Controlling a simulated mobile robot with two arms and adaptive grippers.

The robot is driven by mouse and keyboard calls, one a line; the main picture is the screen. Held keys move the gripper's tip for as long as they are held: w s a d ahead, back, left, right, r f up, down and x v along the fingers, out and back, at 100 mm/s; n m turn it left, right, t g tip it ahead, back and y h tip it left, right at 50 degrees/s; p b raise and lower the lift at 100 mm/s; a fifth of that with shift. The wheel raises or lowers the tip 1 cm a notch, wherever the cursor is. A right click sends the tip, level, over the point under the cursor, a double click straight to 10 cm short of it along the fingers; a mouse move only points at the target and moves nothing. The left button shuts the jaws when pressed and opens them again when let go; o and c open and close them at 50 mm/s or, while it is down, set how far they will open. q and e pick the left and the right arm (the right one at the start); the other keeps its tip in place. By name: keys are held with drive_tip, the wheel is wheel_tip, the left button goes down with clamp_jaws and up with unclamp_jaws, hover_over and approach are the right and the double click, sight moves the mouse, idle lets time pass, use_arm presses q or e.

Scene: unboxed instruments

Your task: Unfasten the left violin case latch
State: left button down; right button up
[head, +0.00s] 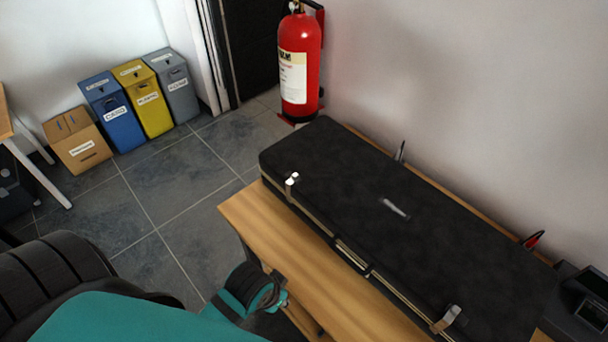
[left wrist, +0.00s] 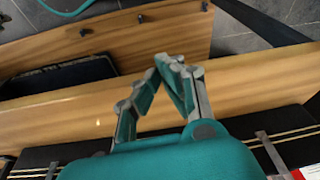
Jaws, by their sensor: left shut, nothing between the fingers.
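The black violin case (head: 400,215) lies closed on the wooden table. Its left latch (head: 292,182) is a small metal clasp on the front edge near the left end; in the left wrist view a metal latch (left wrist: 270,152) shows at the lower right. The right latch (head: 446,319) sits near the case's right end. My left gripper (head: 280,295) is in front of the table's front edge, apart from the case. In the left wrist view its fingers (left wrist: 165,62) meet at the tips, shut and empty. My right gripper is not in view.
The wooden table (head: 250,215) has a clear strip before the case. A red fire extinguisher (head: 300,65) hangs by the wall behind the case's left end. Blue (head: 112,112), yellow (head: 145,98) and grey bins (head: 173,85) and a cardboard box (head: 77,141) stand at the left.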

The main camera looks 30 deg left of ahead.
use_arm(q)
wheel_tip(320, 180, up, 7)
drive_tip(key=d+m+p, duration=0.1)
drive_tip(key=w+d+r+m+h, duration=0.2)
drive_tip(key=w+d+r+m, duration=0.4)
drive_tip(key=w+d+m, duration=0.45)
drive_tip(key=w+a+r+m+g+y, duration=0.1)
drive_tip(key=w+a+r+m+y, duration=0.1)
drive_tip(key=w+a+r+m, duration=0.2)
drive_tip(key=w+a+r+m+g+y, duration=0.1)
drive_tip(key=w+a+r+m+y, duration=0.2)
drive_tip(key=w+a, duration=0.5)
drive_tip(key=shift+w+a+r+m+p, duration=0.15)
drive_tip(key=shift+w+r+m+p, duration=0.15)
drive_tip(key=shift+r+m, duration=0.2)
